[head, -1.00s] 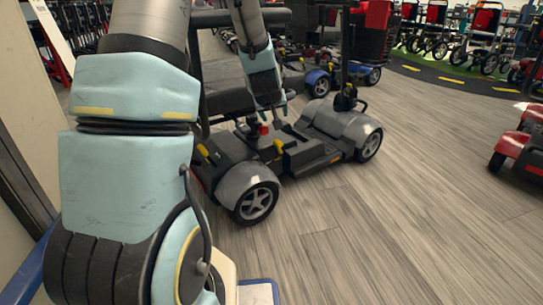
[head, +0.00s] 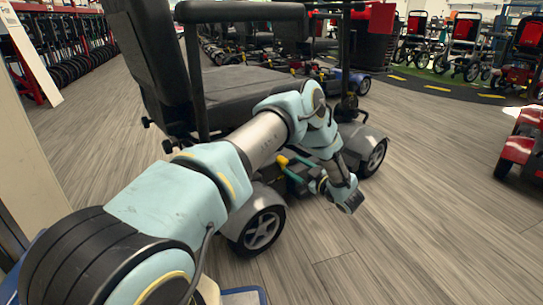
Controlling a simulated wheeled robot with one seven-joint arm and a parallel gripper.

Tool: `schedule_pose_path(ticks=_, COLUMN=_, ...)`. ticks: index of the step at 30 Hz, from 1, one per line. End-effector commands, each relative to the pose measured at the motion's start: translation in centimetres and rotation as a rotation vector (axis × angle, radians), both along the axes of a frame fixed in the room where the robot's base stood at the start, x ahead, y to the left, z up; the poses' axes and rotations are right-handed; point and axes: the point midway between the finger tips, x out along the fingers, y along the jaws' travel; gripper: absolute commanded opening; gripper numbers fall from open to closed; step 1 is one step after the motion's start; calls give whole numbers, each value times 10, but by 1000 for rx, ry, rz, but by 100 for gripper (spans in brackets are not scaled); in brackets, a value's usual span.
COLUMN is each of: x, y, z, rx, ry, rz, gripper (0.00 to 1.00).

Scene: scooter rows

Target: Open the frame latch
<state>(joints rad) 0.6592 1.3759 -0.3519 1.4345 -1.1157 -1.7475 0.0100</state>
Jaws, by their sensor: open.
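A grey and black mobility scooter stands close in front of me, with a black seat (head: 245,88), a grey rear wheel cover (head: 262,198) and a front wheel (head: 375,158). A yellow knob (head: 283,160) and a teal bar (head: 296,176) show low on its frame, beside my arm. I cannot tell which part is the frame latch; my arm hides much of the middle of the frame. My gripper (head: 350,203) points down at the scooter's near side, low over the floor. It is open, and I see nothing held in it.
A red scooter (head: 520,150) stands at the right edge. Wheelchairs (head: 467,45) line the back right. The wood-look floor (head: 430,220) is clear at the front right.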

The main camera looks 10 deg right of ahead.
Motion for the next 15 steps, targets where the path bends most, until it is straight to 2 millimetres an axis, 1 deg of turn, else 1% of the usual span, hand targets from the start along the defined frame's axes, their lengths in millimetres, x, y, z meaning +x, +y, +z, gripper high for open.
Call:
schedule_pose_path(ticks=2, x=1, y=3, z=-3, rx=4, ry=-5, rz=12, gripper=68)
schedule_pose_path(ticks=5, x=11, y=9, z=-4, rx=4, ry=-7, rz=16, gripper=68)
schedule_pose_path(ticks=15, x=65, y=38, z=-5, rx=3, ry=-7, rz=15, gripper=68)
